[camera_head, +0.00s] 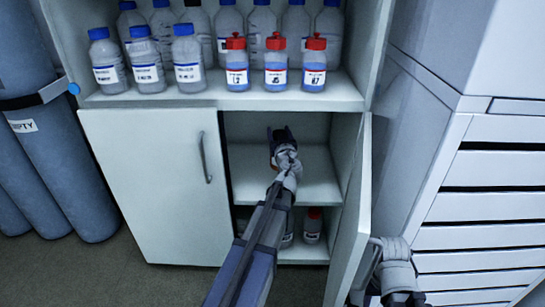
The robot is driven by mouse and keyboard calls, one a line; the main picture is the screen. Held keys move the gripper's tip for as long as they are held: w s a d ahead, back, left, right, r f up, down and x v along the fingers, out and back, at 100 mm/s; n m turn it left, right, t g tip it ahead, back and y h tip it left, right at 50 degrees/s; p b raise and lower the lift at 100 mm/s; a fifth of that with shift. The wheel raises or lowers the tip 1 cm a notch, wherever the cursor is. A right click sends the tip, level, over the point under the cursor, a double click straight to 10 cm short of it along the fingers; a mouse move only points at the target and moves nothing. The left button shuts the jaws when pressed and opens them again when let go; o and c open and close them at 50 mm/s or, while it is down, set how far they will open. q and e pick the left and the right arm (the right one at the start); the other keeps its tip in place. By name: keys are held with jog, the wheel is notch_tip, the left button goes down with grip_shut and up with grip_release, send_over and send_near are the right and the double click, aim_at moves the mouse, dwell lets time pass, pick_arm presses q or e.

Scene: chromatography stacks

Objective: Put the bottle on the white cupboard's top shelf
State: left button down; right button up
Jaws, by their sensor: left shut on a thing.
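The white cupboard (150,180) stands ahead with its right lower door (350,215) swung open. Inside, the upper shelf (315,180) is mostly bare. My left gripper (281,135) reaches into the opening above that shelf, near the back, and is shut. The bottle in its jaws is hidden by the gripper and wrist, so I cannot see whether it touches the shelf. On the shelf below, a red-capped bottle (312,226) stands, with another partly hidden behind my arm. Part of my right arm shows at the bottom right beside the open door; its jaws cannot be made out.
Several blue-capped bottles (145,65) and red-capped bottles (275,65) fill the open bay above. The left door (155,190) is closed. Blue cylinders (60,160) stand at the left, a stack of drawers (480,200) at the right.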

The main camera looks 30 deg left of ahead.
pick_arm(q)
jog(key=shift+f+b, duration=0.85)
jog(key=shift+f, duration=0.65)
pick_arm(e)
jog(key=shift+f, duration=1.45)
pick_arm(q)
jog(key=shift+f, duration=0.1)
pick_arm(e)
jog(key=shift+f, duration=0.15)
pick_arm(q)
notch_tip(320, 180, down, 4)
jog(key=b, duration=0.3)
jog(key=shift+r+b, duration=0.25)
jog(key=shift+b, duration=0.1)
pick_arm(e)
notch_tip(320, 180, down, 3)
jog(key=shift+f, duration=0.2)
pick_arm(q)
jog(key=shift+f, duration=0.15)
jog(key=shift+c, duration=0.5)
grip_release()
jog(key=shift+r, duration=0.2)
jog(key=shift+s+d, duration=0.2)
jog(key=shift+s, duration=0.15)
jog(key=v, duration=1.1)
jog(key=shift+s, duration=0.15)
